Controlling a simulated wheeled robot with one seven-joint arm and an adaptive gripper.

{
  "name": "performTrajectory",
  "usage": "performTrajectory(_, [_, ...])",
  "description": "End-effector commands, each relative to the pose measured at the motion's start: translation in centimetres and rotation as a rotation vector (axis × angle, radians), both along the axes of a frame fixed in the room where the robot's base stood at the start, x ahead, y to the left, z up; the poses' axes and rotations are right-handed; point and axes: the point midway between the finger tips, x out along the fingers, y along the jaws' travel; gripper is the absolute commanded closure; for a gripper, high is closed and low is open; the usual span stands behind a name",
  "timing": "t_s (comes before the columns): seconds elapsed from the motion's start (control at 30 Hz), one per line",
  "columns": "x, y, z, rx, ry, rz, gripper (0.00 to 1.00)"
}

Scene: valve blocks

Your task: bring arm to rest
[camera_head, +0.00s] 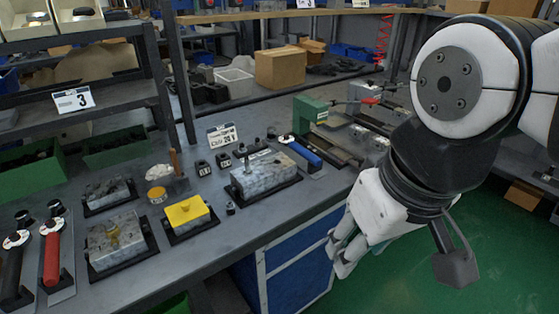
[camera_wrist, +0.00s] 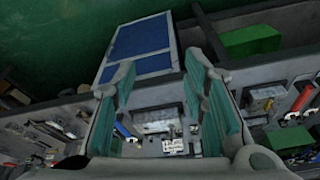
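My arm reaches in from the right of the head view. My gripper (camera_head: 341,256) hangs in front of the workbench's front edge, beside the blue cabinet (camera_head: 290,260), pointing down and left. In the wrist view my gripper (camera_wrist: 160,82) has its two teal-padded fingers wide apart with nothing held between them. The bench top and its parts show beyond the fingers, apart from them. The grey valve block (camera_head: 264,174) stands on a black base on the bench, left of my gripper. The yellow block (camera_head: 189,214) stands on its own black base further left.
More grey blocks (camera_head: 117,238) and red-handled (camera_head: 52,258) and blue-handled (camera_head: 300,151) tools lie on the bench. A green vise-like device (camera_head: 310,113) stands at its back. Shelving with a "3" label (camera_head: 73,99) is at left. Green floor (camera_head: 440,270) is open at right.

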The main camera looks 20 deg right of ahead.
Motion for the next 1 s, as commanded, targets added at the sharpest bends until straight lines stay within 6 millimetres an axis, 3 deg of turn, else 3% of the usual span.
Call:
performTrajectory(0.33, [-0.1,0.0,0.5,0.001,-0.008,-0.002,0.60])
performTrajectory(0.6, [-0.2,0.0,5.3,-0.009,-0.089,0.002,0.60])
performTrajectory(0.7, [-0.1,-0.1,6.3,-0.013,-0.110,0.002,0.60])
performTrajectory(1.0, [0.0,-0.1,6.5,-0.013,-0.116,0.003,0.60])
